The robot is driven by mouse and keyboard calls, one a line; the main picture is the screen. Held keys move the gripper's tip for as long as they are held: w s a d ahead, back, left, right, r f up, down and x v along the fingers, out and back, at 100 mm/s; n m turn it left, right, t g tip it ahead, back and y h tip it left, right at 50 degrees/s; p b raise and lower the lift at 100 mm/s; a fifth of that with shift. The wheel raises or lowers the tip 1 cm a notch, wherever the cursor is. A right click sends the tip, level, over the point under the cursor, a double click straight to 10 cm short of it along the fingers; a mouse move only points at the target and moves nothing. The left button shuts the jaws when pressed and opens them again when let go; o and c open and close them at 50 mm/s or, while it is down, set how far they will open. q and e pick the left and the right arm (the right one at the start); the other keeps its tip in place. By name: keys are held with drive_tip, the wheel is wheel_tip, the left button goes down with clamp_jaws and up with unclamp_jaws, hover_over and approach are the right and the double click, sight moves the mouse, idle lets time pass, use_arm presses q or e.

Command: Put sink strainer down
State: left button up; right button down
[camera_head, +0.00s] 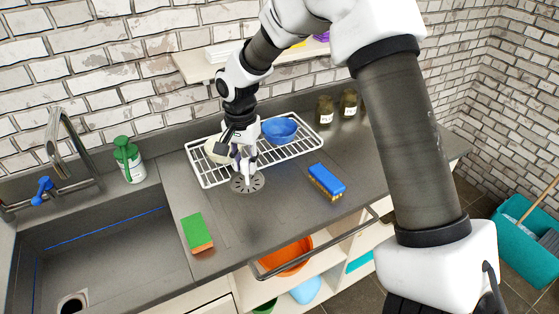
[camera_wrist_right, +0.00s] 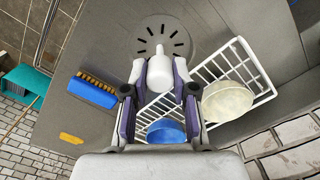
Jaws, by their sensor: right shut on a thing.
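The sink strainer (camera_head: 252,186) is a round grey disc with dark slots and a pale knob. It is low over the bare counter, in front of the wire rack; I cannot tell whether it touches the counter. My right gripper (camera_head: 243,168) points down above it and is shut on its knob. In the right wrist view the slotted disc (camera_wrist_right: 165,27) lies beyond the fingertips, with the white knob between the fingers of the gripper (camera_wrist_right: 160,72). My left gripper is not in view.
A white wire rack (camera_head: 299,150) holds a blue bowl (camera_head: 280,131) and a cream bowl (camera_head: 214,153). A blue brush (camera_head: 327,180) lies right, a green sponge (camera_head: 197,232) front left. The sink (camera_head: 110,255) is left, with a green bottle (camera_head: 128,160) behind. Counter beside the strainer is clear.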

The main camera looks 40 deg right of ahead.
sight(248, 188)
drive_tip(key=f, duration=0.1)
drive_tip(key=s+a+f+p, duration=0.1)
drive_tip(key=f, duration=0.1)
drive_tip(key=s+f, duration=0.1)
drive_tip(key=shift+a+f, duration=0.15)
drive_tip(key=f, duration=0.1)
drive_tip(key=f+p, duration=0.1)
drive_tip(key=f, duration=0.1)
drive_tip(key=w+d+f, duration=0.1)
drive_tip(key=shift+f, duration=0.4)
drive_tip(key=shift+s+a+r, duration=0.15)
drive_tip(key=shift+s+a, duration=0.1)
drive_tip(key=shift+a, duration=0.05)
drive_tip(key=c, duration=1.1)
unclamp_jaws()
drive_tip(key=shift+f, duration=0.2)
drive_tip(key=shift+c, duration=0.2)
drive_tip(key=shift+o, duration=1.1)
drive_tip(key=shift+w+d+f, duration=0.1)
drive_tip(key=shift+w, duration=0.1)
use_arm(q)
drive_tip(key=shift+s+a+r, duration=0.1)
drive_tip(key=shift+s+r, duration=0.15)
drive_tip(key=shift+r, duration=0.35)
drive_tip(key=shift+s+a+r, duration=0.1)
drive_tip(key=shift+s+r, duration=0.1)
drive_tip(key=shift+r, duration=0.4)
use_arm(e)
drive_tip(key=shift+s, duration=0.1)
